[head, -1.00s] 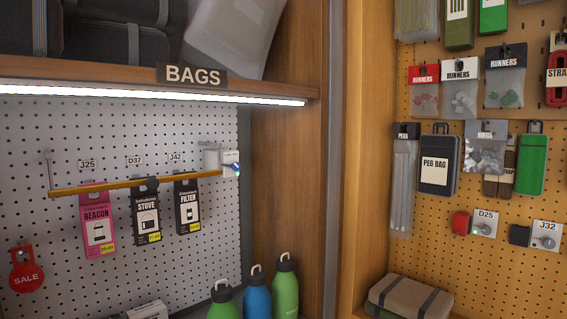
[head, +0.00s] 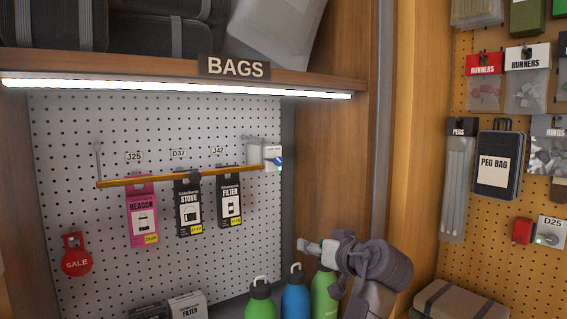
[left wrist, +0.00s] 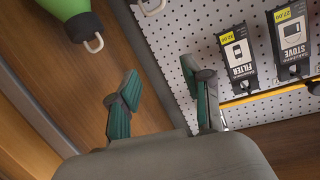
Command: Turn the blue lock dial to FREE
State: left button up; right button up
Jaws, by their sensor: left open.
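The blue lock dial (head: 276,161) is a small blue-and-white knob on a white lock box (head: 262,153) at the right end of the orange bar (head: 180,178). A small green light shows beneath it. Its markings are too small to read. My left gripper (head: 308,246) is in front of the wooden side panel, below and right of the dial and apart from it. In the left wrist view my left gripper (left wrist: 163,90) has its two green-padded fingers spread, with nothing between them. The dial is not clear in that view. My right gripper is not in view.
Beacon (head: 142,215), stove (head: 188,205) and filter (head: 229,200) packs hang from the bar. Green and blue bottles (head: 295,297) stand below my left gripper. The BAGS shelf (head: 330,84) is above. Another lock, D25 (head: 550,232), is on the right pegboard.

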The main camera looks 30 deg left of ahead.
pick_arm(q)
notch_tip(320, 180, up, 17)
jog(key=s+d+n+y, duration=0.1)
jog(key=d+n+y, duration=0.1)
jog(key=n+y, duration=0.2)
jog(key=g+p, duration=0.1)
jog(key=p, duration=0.3)
send_near(280, 161)
jog(key=x, duration=0.7)
jog(key=shift+s+r, duration=0.1)
jog(key=shift+r, duration=0.05)
jog(key=shift+p+x, duration=0.4)
jog(key=shift+x, duration=0.4)
grip_shut()
